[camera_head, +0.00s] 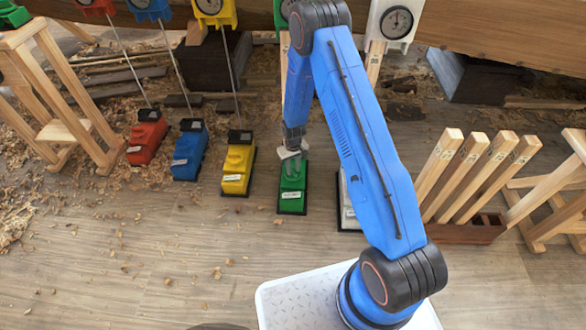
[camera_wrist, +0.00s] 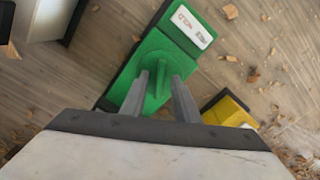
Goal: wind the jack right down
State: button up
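A green jack (camera_head: 292,196) with a white label stands on the floor in the middle of the head view. In the wrist view the green jack (camera_wrist: 185,28) has a round green disc on top, with a small upright green part at its centre. My gripper (camera_head: 291,168) is directly over the green jack, pointing down. In the wrist view the fingertips of my gripper (camera_wrist: 160,76) are apart, one on each side of the small upright part. Gaps seem to show beside it; I cannot tell whether either finger touches it.
Red (camera_head: 147,138), blue (camera_head: 189,150) and yellow (camera_head: 238,165) jacks stand left of the green one. A white jack (camera_head: 348,205) is partly behind my arm. Dial gauges, such as the yellow one (camera_head: 214,10), line the hull plank. Wooden posts (camera_head: 487,165) stand in a rack at right. Shavings litter the floor.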

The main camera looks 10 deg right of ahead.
grip_shut()
jog(key=n, duration=0.5)
jog(key=shift+n, duration=0.4)
jog(key=n, duration=0.5)
dwell(0.5)
grip_release()
